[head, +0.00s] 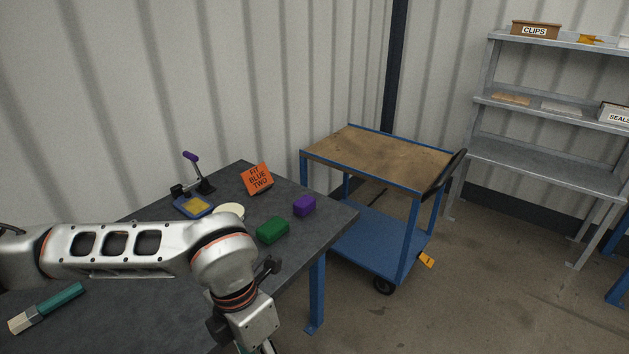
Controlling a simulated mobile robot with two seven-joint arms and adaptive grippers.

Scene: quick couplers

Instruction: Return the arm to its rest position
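My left arm (120,248) comes in from the left over the dark worktable and bends down near the table's front right edge. The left gripper (262,346) is at the bottom edge of the head view, mostly cut off, so its fingers and anything between them are hidden. My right arm and gripper are not in view. An orange sign (257,179) reading "FIT BLUE TWO" stands at the back of the table. A green block (272,230) and a purple block (304,206) lie on the table beyond the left wrist.
A purple-handled clamp (197,174), a blue-and-yellow piece (194,206) and a pale round piece (231,210) are behind the arm. A brush (48,306) lies at front left. A blue cart (378,155) with a bare top stands behind right; a shelf (545,165) stands far right.

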